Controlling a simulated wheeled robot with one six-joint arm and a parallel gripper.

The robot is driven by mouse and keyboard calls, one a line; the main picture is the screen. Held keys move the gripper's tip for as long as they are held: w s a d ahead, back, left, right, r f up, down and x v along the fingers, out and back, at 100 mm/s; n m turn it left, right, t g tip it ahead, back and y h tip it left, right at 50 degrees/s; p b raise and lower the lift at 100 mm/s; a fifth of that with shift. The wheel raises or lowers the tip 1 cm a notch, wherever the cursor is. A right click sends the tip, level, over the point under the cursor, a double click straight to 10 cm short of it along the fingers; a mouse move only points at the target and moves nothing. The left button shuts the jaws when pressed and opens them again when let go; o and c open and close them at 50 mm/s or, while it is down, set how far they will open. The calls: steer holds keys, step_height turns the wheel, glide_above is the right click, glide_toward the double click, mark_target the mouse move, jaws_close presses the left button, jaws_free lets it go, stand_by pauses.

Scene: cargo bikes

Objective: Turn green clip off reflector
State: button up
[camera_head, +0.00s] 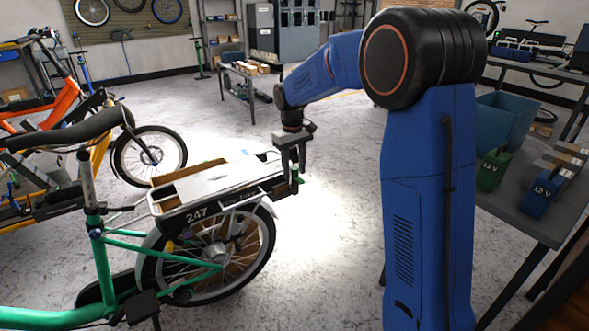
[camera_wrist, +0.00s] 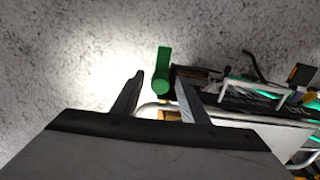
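The green clip (camera_wrist: 163,68) shows in the wrist view as a short lever with a rounded end, at the rear end of the bike's carrier. My gripper (camera_wrist: 158,78) is open, with one finger on either side of the clip in the picture. I cannot tell whether either finger touches it. In the head view my gripper (camera_head: 291,168) points down at the rear end of the carrier (camera_head: 215,183) of the green bike (camera_head: 105,265). Only a small bit of green shows beside the fingers there. The reflector cannot be made out in either view.
A black battery case marked 247 (camera_head: 197,214) sits under the carrier. An orange bike (camera_head: 60,105) stands at the left. A dark bench (camera_head: 530,207) with green (camera_head: 492,170) and blue (camera_head: 541,193) 12 V batteries is at the right. The floor behind the bike is clear.

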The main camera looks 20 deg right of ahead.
mark_target(292, 168)
steer(key=shift+r, duration=0.15)
step_height(292, 168, up, 17)
steer(key=shift+w+a, duration=0.15)
steer(key=shift+a, duration=0.2)
stand_by(0.4)
steer(key=s+d+m+t, duration=0.1)
steer(key=s+d, duration=0.2)
steer(key=s, duration=0.9)
steer(key=s+d+m+t, duration=0.1)
steer(key=s+d+t, duration=0.1)
steer(key=s, duration=1)
steer(key=s+d+f+m+t, duration=0.1)
steer(key=s+f, duration=0.4)
steer(key=s, duration=0.4)
steer(key=s+d+f+t, duration=0.1)
steer(key=s+f, duration=0.5)
steer(key=s, duration=0.3)
steer(key=shift+s+d+f+m, duration=0.15)
steer(key=shift+f+m, duration=0.1)
steer(key=shift+m, duration=0.15)
